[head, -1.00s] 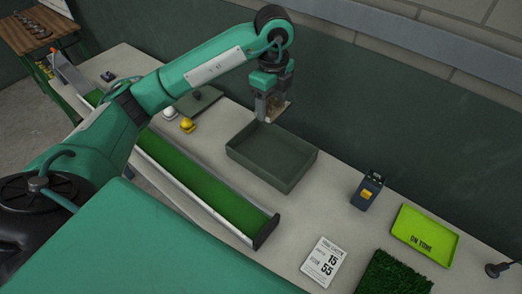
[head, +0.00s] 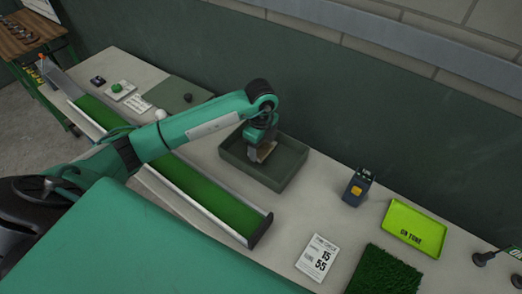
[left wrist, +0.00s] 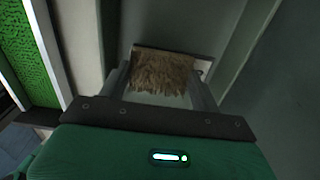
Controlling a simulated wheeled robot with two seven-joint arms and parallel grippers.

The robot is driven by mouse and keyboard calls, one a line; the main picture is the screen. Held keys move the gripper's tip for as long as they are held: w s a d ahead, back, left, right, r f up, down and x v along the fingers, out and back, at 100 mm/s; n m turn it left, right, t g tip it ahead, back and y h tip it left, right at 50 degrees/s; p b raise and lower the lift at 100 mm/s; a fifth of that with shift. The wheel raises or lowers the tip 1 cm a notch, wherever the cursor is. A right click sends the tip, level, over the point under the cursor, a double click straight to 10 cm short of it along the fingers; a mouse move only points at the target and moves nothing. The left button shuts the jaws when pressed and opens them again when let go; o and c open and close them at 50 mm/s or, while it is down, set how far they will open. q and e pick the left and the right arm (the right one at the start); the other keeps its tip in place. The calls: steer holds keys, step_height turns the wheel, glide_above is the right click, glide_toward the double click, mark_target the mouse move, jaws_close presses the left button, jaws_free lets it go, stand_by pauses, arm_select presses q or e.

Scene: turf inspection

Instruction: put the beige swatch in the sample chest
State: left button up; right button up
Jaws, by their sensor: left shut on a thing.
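The beige swatch (head: 266,151) is a small tan, shaggy piece with a pale edge. It shows larger in the left wrist view (left wrist: 163,72), between my two fingers. My left gripper (head: 262,153) is shut on it and points down inside the outline of an open dark grey-green box (head: 246,172), which I take as the sample chest. The box's walls stand around the swatch, and its bottom looks empty. I cannot tell whether the swatch touches the bottom. My right gripper is not in view.
A long green turf channel (head: 205,190) runs along the table's front edge. A dark flat lid (head: 170,92) lies left of the box. Right of it are a blue meter (head: 357,187), a lime tray (head: 415,229), a white card (head: 318,258) and a turf square (head: 383,274). A wall rises behind.

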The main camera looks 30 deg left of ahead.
mark_target(261, 148)
arm_select(q)
step_height(261, 148, down, 3)
steer(key=shift+r+p, duration=0.2)
steer(key=shift+p, duration=0.1)
steer(key=shift+f, duration=0.35)
steer(key=shift+f, duration=0.2)
steer(key=o, duration=1)
steer(key=shift+c, duration=0.2)
steer(key=shift+r, duration=0.15)
